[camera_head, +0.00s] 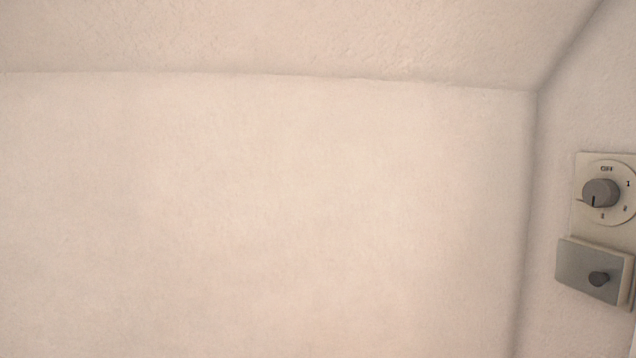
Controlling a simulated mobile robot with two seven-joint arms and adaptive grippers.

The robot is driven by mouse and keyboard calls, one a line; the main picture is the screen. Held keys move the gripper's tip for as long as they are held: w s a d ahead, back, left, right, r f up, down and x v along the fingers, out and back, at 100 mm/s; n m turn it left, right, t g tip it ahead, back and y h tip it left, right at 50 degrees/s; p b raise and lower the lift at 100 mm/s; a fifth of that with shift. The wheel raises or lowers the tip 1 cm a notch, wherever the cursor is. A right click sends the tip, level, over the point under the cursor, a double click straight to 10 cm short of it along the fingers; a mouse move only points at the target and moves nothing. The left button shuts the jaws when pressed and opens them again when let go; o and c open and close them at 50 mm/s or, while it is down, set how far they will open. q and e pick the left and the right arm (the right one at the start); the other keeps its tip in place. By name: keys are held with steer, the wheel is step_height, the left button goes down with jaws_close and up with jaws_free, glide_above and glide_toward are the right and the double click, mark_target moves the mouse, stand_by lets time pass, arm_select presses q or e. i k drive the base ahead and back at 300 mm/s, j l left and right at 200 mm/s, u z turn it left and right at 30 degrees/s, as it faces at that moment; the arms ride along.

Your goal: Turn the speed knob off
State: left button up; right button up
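The speed knob (600,193) is a grey round knob on a pale dial plate (585,165) on the right-hand wall, at the right edge of the head view. The dial has "OFF" at its top and number marks down its right side and bottom. The dark line on the knob points down, toward the lower marks and away from "OFF". The plate's right side is cut off by the picture edge. Neither of my grippers is in the head view.
A bare plaster wall (260,220) fills the middle, under a sloped ceiling (270,35). No obstacle shows in front of the dial.

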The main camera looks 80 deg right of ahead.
mark_target(603, 192)
steer(key=z, duration=3.85)
steer(key=k+l, duration=0.3)
steer(key=l+z, duration=0.05)
steer(key=l, duration=0.05)
